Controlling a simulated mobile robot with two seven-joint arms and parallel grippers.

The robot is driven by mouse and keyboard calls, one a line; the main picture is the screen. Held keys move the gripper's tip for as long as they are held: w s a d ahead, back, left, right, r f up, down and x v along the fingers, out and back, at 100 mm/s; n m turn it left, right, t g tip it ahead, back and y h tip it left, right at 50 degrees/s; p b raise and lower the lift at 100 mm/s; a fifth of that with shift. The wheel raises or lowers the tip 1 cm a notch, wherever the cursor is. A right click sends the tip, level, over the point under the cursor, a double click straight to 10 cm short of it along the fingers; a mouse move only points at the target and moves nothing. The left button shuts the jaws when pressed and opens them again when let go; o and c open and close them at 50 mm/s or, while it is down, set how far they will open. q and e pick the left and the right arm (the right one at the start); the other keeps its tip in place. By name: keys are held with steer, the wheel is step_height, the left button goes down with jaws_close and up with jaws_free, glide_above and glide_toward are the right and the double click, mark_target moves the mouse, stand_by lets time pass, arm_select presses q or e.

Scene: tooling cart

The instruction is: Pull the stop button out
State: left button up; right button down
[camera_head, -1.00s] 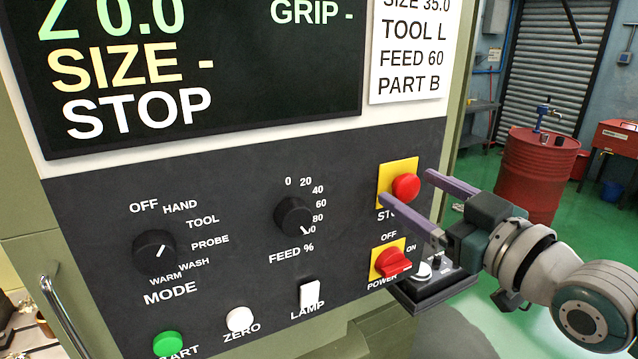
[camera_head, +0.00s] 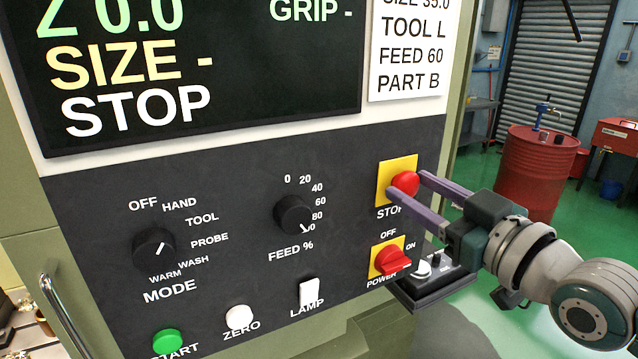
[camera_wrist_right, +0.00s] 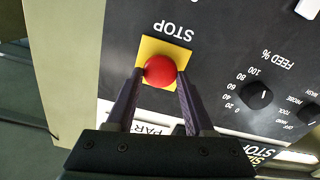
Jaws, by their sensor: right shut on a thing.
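The red stop button (camera_head: 405,184) sits on a yellow square plate (camera_head: 384,181) at the upper right of the dark control panel, above the word STOP. My right gripper (camera_head: 408,183) has its two purple fingers on either side of the button and is shut on it. In the right wrist view the red button (camera_wrist_right: 160,71) lies between the fingertips, in front of the yellow plate (camera_wrist_right: 148,46). The near finger hides part of the button in the head view. My left gripper is not in view.
The red POWER switch (camera_head: 391,260) on its yellow plate is just below the right gripper. A small dark box (camera_head: 433,287) juts out below it. The FEED knob (camera_head: 293,214) is to the left. The screen (camera_head: 200,60) above reads STOP.

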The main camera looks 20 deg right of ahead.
steer(key=shift+s+p, duration=0.35)
steer(key=shift+s, duration=0.2)
steer(key=shift+c, duration=1.3)
jaws_free()
steer(key=shift+s, duration=0.1)
steer(key=s+b, duration=0.3)
steer(key=s, duration=0.6)
steer(key=shift+s+d, duration=0.4)
steer(key=shift+d, duration=0.05)
